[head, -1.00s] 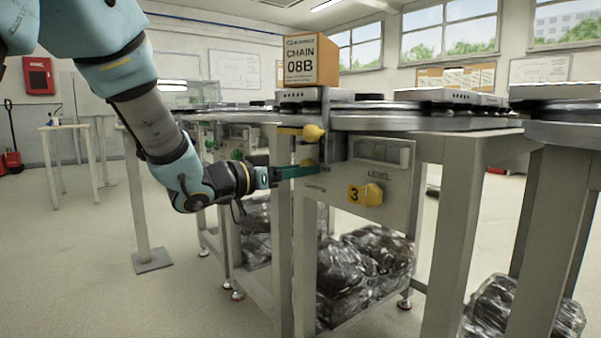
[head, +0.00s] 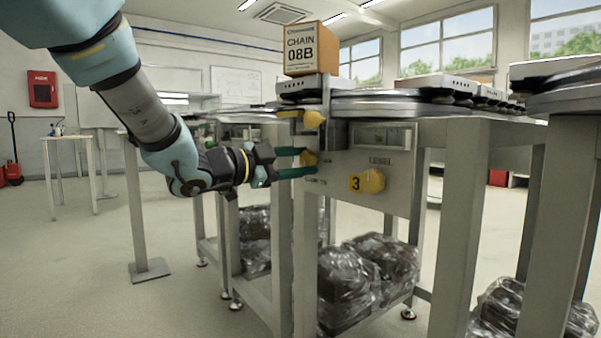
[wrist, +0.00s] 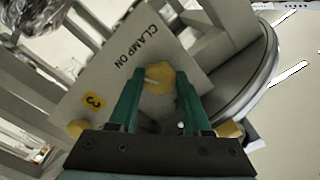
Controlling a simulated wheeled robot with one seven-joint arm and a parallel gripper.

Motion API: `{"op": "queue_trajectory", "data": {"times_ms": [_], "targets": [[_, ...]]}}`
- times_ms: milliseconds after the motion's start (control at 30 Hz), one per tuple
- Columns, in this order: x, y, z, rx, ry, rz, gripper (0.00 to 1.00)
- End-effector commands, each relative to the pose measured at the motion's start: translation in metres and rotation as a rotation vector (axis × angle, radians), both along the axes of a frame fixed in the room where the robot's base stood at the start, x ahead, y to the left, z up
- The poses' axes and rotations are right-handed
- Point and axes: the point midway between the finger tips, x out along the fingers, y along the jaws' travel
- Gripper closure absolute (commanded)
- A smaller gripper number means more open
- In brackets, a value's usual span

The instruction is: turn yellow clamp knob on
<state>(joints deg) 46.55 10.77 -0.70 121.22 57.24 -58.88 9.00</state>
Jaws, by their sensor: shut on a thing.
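The yellow clamp knob (head: 309,158) sits on the grey panel under the track edge. In the wrist view the knob (wrist: 158,78) shows between my two green fingers, below the printed words "CLAMP ON". My gripper (head: 306,162) reaches in from the left and is shut on the knob, one finger above it and one below in the head view. The wrist view shows a thin pale line on the knob's face. I cannot tell from it whether the clamp is on.
A yellow knob (head: 314,119) sticks out just above my gripper. Another yellow knob (head: 373,181), by a "3" tag and the word "LEVEL", is on the same panel to the right. Table legs (head: 306,250) stand below. Wrapped bundles (head: 345,285) lie underneath.

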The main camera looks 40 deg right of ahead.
Motion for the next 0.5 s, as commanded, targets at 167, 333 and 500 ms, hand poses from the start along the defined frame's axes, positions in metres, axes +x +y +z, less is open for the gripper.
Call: {"op": "queue_trajectory", "data": {"times_ms": [167, 333, 500], "targets": [[0.0001, 0.0004, -0.004, -0.009, -0.162, 0.0, 1.0], [0.0004, 0.0002, -0.0033, -0.018, -0.298, 0.001, 1.0], [0.0003, 0.0003, -0.0027, -0.023, -0.406, -0.001, 1.0]]}}
